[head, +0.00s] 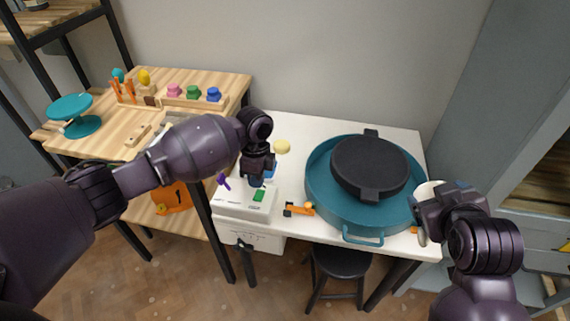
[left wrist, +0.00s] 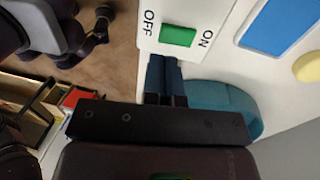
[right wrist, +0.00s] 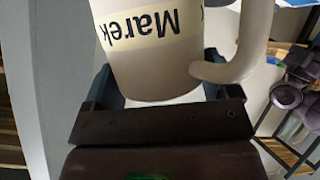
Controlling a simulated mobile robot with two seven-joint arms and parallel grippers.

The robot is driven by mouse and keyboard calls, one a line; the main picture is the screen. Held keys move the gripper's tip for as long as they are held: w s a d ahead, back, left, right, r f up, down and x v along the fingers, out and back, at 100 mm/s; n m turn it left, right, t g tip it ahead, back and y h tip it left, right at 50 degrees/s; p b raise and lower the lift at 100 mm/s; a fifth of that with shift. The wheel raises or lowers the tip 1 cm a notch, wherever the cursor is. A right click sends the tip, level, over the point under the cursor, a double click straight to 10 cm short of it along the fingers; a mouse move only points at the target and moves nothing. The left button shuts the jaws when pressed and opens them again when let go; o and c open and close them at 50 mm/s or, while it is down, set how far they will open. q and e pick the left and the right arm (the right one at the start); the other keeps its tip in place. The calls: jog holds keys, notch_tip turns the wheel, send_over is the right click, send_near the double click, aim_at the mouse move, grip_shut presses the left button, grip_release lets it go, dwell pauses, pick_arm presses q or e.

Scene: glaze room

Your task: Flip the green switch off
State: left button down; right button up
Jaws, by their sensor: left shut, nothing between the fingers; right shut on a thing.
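The green switch (head: 259,195) sits on a white panel box (head: 232,207) at the table's front left. In the left wrist view the green switch (left wrist: 178,36) lies between the printed words OFF, on the left, and ON, on the right. I cannot tell which way it is tipped. My left gripper (head: 257,181) is shut and empty, its fingertips (left wrist: 164,60) close beside the switch; contact is unclear. My right gripper (head: 423,214) is shut on a pale mug (right wrist: 150,60) labelled "Marek", at the table's right edge.
A large teal basin (head: 325,205) with a black round lid-like piece (head: 370,165) fills the table's right half. An orange tool (head: 300,209) lies between the box and basin. A yellow round thing (head: 282,146) lies behind. A wooden table (head: 100,150) stands left.

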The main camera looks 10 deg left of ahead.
aim_at(257, 199)
pick_arm(q)
jog(key=f, duration=0.5)
jog(key=shift+s+b, duration=0.3)
jog(key=shift+s, duration=0.1)
pick_arm(e)
jog(key=shift+f, duration=0.65)
pick_arm(q)
jog(key=shift+f, duration=0.1)
jog(key=shift+t+p, duration=0.3)
pick_arm(e)
jog(key=shift+r, duration=0.45)
pick_arm(q)
jog(key=shift+s+f, duration=0.1)
pick_arm(e)
jog(key=shift+f, duration=0.1)
pick_arm(q)
jog(key=shift+w, duration=0.25)
pick_arm(e)
jog(key=shift+f, duration=0.1)
pick_arm(q)
jog(key=shift+w+r, duration=0.3)
jog(key=shift+w, duration=0.2)
pick_arm(e)
jog(key=shift+f, duration=0.15)
